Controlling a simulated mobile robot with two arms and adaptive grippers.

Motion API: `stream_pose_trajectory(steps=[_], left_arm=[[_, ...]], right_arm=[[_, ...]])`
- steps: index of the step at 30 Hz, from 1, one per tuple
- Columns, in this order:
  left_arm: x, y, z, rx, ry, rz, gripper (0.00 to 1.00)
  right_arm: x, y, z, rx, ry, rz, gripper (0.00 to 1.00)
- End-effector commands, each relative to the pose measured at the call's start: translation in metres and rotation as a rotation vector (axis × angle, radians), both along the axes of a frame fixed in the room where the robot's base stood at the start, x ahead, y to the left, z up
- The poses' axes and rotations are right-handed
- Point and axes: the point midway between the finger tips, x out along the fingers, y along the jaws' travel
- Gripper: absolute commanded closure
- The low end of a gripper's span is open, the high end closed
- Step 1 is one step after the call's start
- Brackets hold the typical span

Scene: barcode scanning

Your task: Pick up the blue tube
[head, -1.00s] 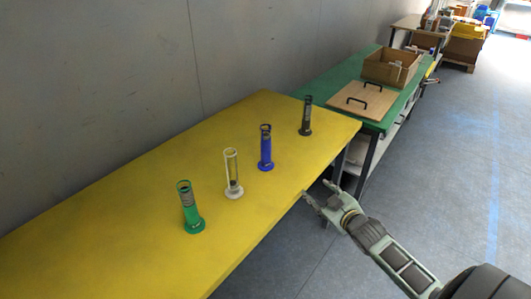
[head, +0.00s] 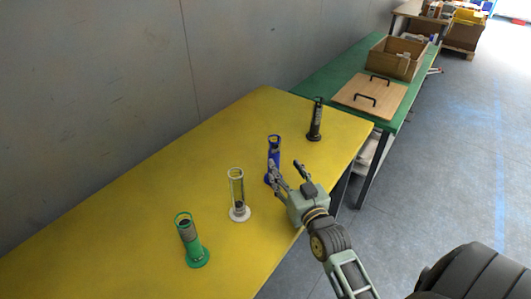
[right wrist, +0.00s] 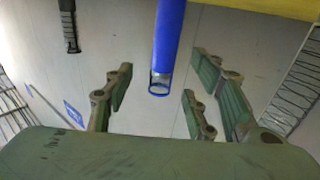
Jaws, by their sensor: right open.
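The blue tube (head: 273,152) stands upright on the yellow table in the head view, its lower part close behind my right gripper's fingers. In the right wrist view the blue tube (right wrist: 168,45) reaches from the top edge down to its ringed end, between the two finger pairs. My right gripper (head: 287,171) is open, with its fingers spread near the tube. I cannot tell whether a finger touches it. In the right wrist view the open fingers (right wrist: 160,98) show empty space between them apart from the tube's end. My left gripper is not in view.
On the yellow table (head: 130,200) stand a green tube (head: 190,241), a clear tube with a white base (head: 238,193) and a black tube (head: 315,121). A green table (head: 335,72) behind holds a wooden board (head: 368,95) and an open wooden box (head: 394,60).

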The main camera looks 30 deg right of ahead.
Motion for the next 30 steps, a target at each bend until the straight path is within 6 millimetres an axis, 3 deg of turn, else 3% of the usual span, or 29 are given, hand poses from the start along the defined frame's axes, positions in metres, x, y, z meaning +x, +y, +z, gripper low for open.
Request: stream_pose_trajectory(steps=[3, 5, 12, 16, 21, 27, 30], left_arm=[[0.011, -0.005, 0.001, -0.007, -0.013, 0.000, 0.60], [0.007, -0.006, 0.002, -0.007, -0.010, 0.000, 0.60], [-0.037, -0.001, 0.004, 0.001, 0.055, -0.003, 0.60], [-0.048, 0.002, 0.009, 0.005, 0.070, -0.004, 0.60], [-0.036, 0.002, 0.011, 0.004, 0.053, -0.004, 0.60], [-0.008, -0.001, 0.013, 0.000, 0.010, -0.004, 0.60], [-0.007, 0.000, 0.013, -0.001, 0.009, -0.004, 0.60]], right_arm=[[0.004, 0.000, -0.001, 0.006, 0.001, -0.002, 0.49], [0.009, -0.001, -0.001, 0.007, 0.000, -0.002, 0.49], [0.036, -0.004, -0.001, 0.008, 0.000, -0.002, 0.49], [0.055, -0.005, -0.002, 0.008, -0.001, -0.002, 0.49], [0.074, -0.009, -0.004, 0.005, 0.000, -0.001, 0.49], [0.077, -0.009, -0.005, 0.005, 0.002, -0.001, 0.49], [0.077, -0.009, -0.005, 0.005, 0.001, -0.001, 0.51]])
